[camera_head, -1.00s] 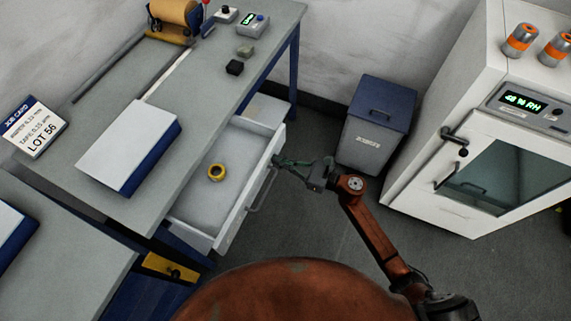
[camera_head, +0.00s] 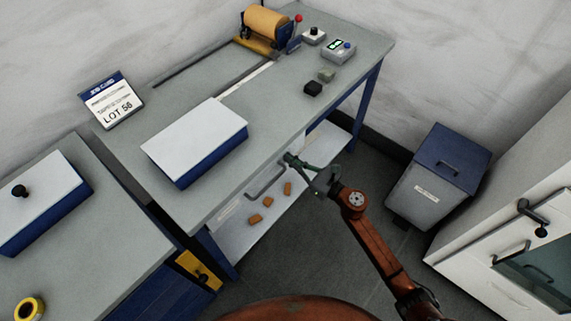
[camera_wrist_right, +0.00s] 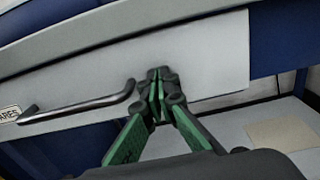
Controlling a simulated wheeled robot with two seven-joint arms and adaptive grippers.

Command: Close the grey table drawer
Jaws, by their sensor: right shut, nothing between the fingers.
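The grey table drawer is pushed in under the worktop. Its pale front (camera_head: 231,208) shows below the table edge, with the bar handle (camera_head: 266,184) on it, and its inside is hidden. It looks flush or nearly so; I cannot tell whether a small gap is left. In the right wrist view the drawer front (camera_wrist_right: 205,62) fills the upper middle and the handle (camera_wrist_right: 78,110) is to the left. My right gripper (camera_head: 290,159) is shut and empty, its green fingertips (camera_wrist_right: 157,78) at the drawer front beside the handle's right end, seemingly touching it. My left gripper is out of view.
The grey worktop (camera_head: 280,110) holds a white-topped blue box (camera_head: 195,135). Below the drawer, a lower shelf (camera_head: 235,238) carries orange pieces (camera_head: 268,202). A blue-lidded bin (camera_head: 435,180) and a white cabinet (camera_head: 500,240) stand right. Floor between table and bin is clear.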

